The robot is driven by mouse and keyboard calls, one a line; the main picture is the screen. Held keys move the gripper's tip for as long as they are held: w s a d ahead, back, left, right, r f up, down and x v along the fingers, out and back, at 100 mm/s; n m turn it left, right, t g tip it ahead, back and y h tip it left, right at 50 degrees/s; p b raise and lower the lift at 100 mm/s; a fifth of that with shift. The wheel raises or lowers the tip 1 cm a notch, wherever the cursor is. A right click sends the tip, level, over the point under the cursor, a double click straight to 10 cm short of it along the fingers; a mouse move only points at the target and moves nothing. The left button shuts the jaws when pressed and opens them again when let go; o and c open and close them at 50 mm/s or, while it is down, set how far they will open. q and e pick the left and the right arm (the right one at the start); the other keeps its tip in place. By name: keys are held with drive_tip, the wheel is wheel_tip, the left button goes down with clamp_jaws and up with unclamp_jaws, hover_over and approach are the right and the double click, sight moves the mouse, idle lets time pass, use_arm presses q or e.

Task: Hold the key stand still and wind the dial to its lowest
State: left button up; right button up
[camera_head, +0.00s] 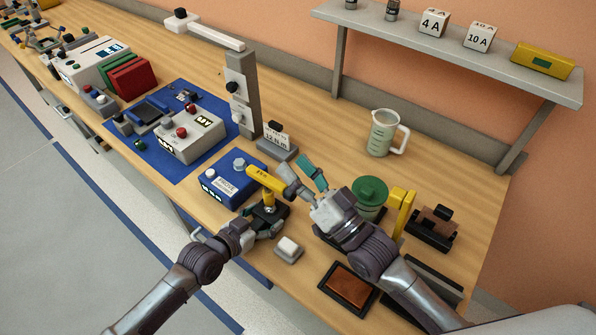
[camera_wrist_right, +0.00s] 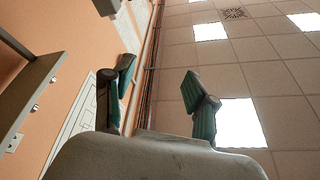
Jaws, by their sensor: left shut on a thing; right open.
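A small black stand (camera_head: 262,213) near the front of the bench holds an upright brass post (camera_head: 269,200) with a yellow bar-shaped head (camera_head: 266,179); it looks like the key stand. My left gripper (camera_head: 264,226) is shut on the stand's near side, its fingers partly hidden. My right gripper (camera_head: 302,178) is open, just right of the yellow head, one finger close to its right end; I cannot tell whether they touch. Its spread fingers also show in the right wrist view (camera_wrist_right: 160,88) with nothing between them. I cannot make out which part is the dial or its setting.
A blue box with a knob (camera_head: 224,186) stands left of the stand. Behind is a "12 N m" sign (camera_head: 278,139). A green round-topped item (camera_head: 370,190) and yellow upright (camera_head: 403,210) stand near my right arm. A white-topped block (camera_head: 289,248) and brown tray (camera_head: 348,286) lie in front.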

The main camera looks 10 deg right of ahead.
use_arm(q)
drive_tip(key=shift+f, duration=0.1)
use_arm(e)
drive_tip(key=s+d+f+m+h, duration=0.1)
drive_tip(key=s+d+f+m, duration=0.15)
drive_tip(key=s+f, duration=0.4)
drive_tip(key=m+h, duration=0.3)
drive_tip(key=m, duration=0.2)
approach(293, 199)
drive_tip(key=shift+y, duration=0.3)
drive_tip(key=x, duration=0.9)
drive_tip(key=shift+w+d, duration=0.1)
clamp_jaws()
drive_tip(key=shift+d+f+n+y, duration=0.1)
drive_tip(key=shift+n+y, duration=0.6)
drive_tip(key=shift+n, duration=0.95)
